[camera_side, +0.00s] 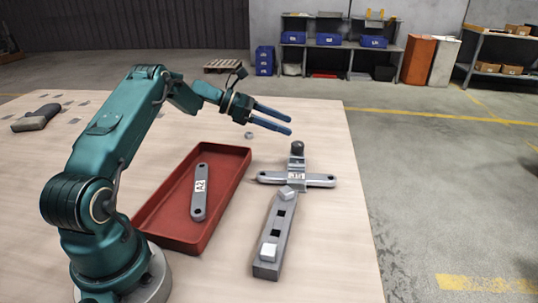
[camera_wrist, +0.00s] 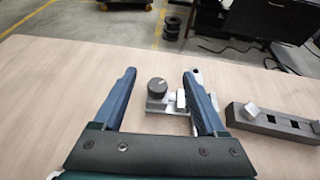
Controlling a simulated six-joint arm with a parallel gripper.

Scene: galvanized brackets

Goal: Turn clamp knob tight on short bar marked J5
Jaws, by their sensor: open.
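A clamp (camera_side: 297,163) with a dark round knob (camera_side: 297,147) on top sits across a short grey bar (camera_side: 322,180) on the table. The bar has a white label, too small to read surely. In the wrist view the knob (camera_wrist: 157,88) shows between my fingers, and the right finger hides part of the bar. My gripper (camera_side: 290,121) is open and empty, with blue fingers above the table and apart from the knob. It also shows in the wrist view (camera_wrist: 159,72).
A red tray (camera_side: 222,207) left of the clamp holds another labelled grey bar (camera_side: 200,192). A grey block with square holes (camera_side: 274,235) and pale cubes stands in front of the clamp. A small grey ring (camera_side: 248,135) lies behind the tray. Table right of the clamp is narrow.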

